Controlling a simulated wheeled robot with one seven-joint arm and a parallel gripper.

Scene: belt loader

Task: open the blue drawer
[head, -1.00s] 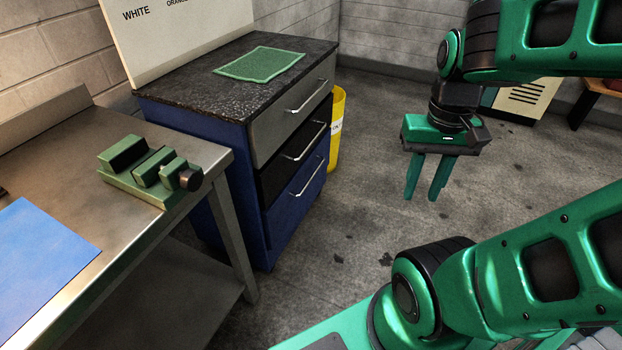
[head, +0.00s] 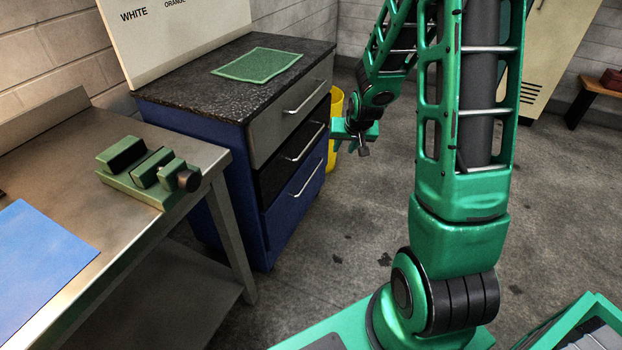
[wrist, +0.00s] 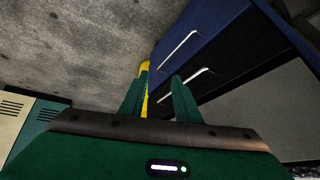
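The blue drawer (head: 292,209) is the bottom drawer of the cabinet and looks shut, with a pale bar handle across its upper part. In the wrist view the blue drawer (wrist: 205,32) lies upper right, its handle beyond my fingers. My gripper (head: 364,146) is to the right of the cabinet front in the head view, its fingers partly hidden there. In the wrist view my gripper (wrist: 155,98) is open, with nothing held between the two green fingers. It appears apart from the handles.
A black drawer (head: 277,174) and a grey drawer (head: 272,133) sit above the blue one. A yellow bin (head: 336,103) stands beyond the cabinet. A metal workbench (head: 120,222) with a green vise (head: 150,176) is at left. The floor before the cabinet is clear.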

